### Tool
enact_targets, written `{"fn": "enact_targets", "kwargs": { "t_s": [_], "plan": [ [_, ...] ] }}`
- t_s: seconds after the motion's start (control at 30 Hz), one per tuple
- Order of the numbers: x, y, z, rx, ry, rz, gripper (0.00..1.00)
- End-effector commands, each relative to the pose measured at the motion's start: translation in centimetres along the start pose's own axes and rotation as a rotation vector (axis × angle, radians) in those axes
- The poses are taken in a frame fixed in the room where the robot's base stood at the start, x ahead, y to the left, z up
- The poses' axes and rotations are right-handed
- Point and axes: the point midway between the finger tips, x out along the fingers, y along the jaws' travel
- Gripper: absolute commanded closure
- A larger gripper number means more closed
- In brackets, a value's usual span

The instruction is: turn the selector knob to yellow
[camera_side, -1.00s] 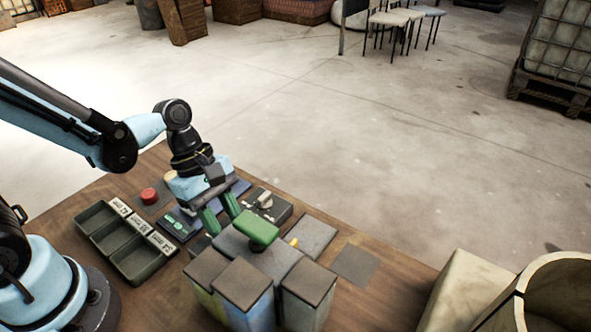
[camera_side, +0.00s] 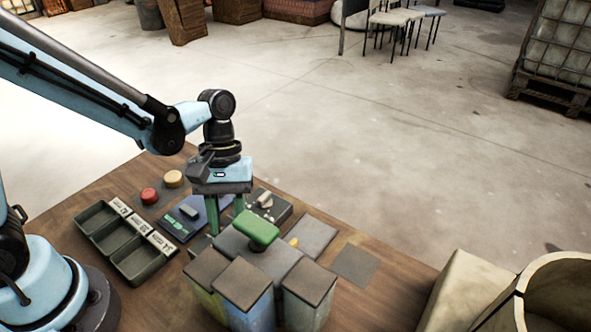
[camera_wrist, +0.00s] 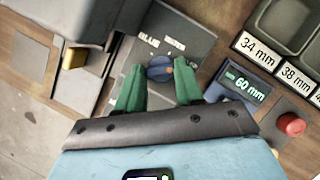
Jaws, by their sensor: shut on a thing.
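The selector knob (camera_wrist: 159,68) is a round blue-grey dial with a small orange mark on its right side in the wrist view. It sits on a dark panel (camera_wrist: 190,38) where a BLUE label is readable; a second label beside it is hard to read. I cannot make out a yellow label. My gripper (camera_wrist: 160,84) has its two green fingers on either side of the knob, shut on it. In the side view my gripper (camera_side: 225,219) points straight down behind the grey-topped vats (camera_side: 243,284), which hide the knob and most of its panel.
A switch box (camera_side: 268,205) stands behind.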

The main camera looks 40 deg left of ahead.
Motion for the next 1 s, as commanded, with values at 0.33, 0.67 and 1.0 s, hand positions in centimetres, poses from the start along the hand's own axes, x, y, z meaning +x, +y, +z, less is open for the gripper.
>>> {"fn": "enact_targets", "kwargs": {
  "t_s": [0.33, 0.67, 1.0],
  "plan": [
    [0.00, 0.11, -0.01, 0.129, 0.001, -0.055, 0.94],
    [0.01, 0.14, -0.01, 0.153, 0.001, -0.064, 0.94],
    [0.02, 0.14, 0.00, 0.152, 0.001, -0.063, 0.46]
  ]
}}
